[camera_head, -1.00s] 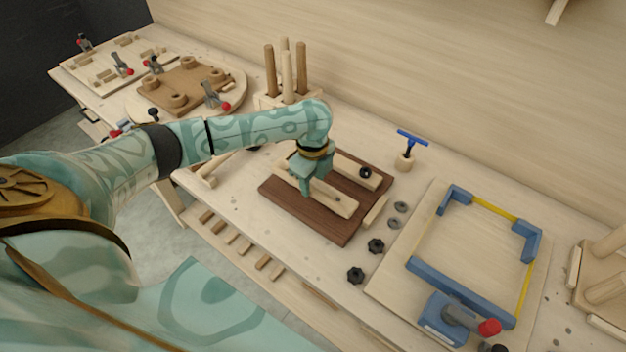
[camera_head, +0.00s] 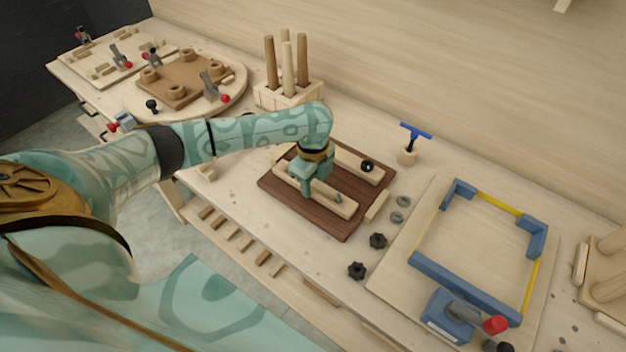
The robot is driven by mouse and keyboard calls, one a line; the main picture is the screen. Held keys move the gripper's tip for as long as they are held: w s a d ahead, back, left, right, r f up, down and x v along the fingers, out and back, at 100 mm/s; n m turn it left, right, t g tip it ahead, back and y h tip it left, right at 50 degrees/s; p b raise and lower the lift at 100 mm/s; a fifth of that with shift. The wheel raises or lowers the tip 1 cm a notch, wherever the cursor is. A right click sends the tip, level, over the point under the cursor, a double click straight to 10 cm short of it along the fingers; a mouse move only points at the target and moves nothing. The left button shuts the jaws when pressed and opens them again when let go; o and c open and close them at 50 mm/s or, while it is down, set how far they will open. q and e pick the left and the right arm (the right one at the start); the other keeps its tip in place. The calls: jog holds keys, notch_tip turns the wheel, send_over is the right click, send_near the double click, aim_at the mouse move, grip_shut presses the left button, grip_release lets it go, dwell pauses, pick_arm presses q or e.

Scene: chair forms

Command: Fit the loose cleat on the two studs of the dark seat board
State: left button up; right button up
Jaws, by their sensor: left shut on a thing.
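The dark seat board (camera_head: 345,230) lies flat on the bench in the middle of the head view. The loose cleat (camera_head: 328,203), a pale wooden bar, lies along the board's near side. My left gripper (camera_head: 308,190) points down and is shut on the cleat near its middle. A small grey stud (camera_head: 338,198) shows at the cleat's right part, standing above its top face. The other stud is not visible. Whether the cleat rests flush on the board is hard to tell. A second pale cleat (camera_head: 350,160) with a black knob (camera_head: 367,166) lies along the far side. My right gripper is not in view.
Black star knobs (camera_head: 378,240) and grey washers (camera_head: 397,216) lie right of the board, beside a small wooden block (camera_head: 377,206). A blue T-handle tool (camera_head: 415,133) stands behind. A blue-cornered frame jig (camera_head: 470,285) is at right, a leg rack (camera_head: 288,92) behind.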

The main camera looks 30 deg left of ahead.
pick_arm(q)
jog(key=shift+f, duration=0.3)
jog(key=o, duration=1.1)
jog(key=shift+o, duration=0.2)
notch_tip(320, 180, up, 16)
jog(key=p, duration=0.5)
jog(key=shift+r+p, duration=0.15)
jog(key=shift+p, duration=0.25)
